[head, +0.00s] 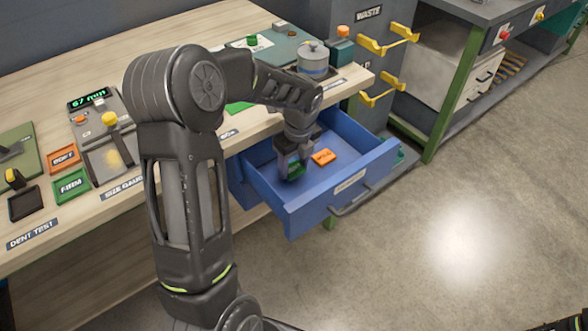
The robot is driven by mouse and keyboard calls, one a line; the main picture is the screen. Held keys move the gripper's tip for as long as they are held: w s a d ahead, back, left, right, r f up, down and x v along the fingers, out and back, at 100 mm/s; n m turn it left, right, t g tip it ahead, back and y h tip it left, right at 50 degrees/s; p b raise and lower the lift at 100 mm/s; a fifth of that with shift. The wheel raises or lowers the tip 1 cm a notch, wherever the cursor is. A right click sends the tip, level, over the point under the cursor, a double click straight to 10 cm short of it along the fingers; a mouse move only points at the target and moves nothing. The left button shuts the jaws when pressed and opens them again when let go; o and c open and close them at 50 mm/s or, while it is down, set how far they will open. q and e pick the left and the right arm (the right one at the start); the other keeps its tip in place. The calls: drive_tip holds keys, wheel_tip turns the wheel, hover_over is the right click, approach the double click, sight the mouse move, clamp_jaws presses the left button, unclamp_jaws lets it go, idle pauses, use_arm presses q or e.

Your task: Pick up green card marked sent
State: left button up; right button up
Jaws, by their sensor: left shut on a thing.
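A blue drawer (298,218) stands pulled out below the bench top. My left gripper (293,168) reaches down into it and is shut on a small green card (297,169). The fingers cover much of the card, and I cannot read its marking. I cannot tell whether the card touches the drawer floor. An orange card (324,157) lies in the drawer just right of the gripper, apart from it.
The wooden bench top (50,110) holds a "SOFT" orange tray (63,158), a "FIRM" green tray (72,187), a gauge with a display (93,98) and a grey lidded pot (313,58). The drawer walls surround the gripper. The floor (480,200) at right is clear.

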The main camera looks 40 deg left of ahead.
sight(294, 169)
use_arm(q)
wheel_tip(294, 169, up, 8)
drive_tip(key=shift+f, duration=0.1)
drive_tip(key=shift+p, duration=0.3)
idle(0.4)
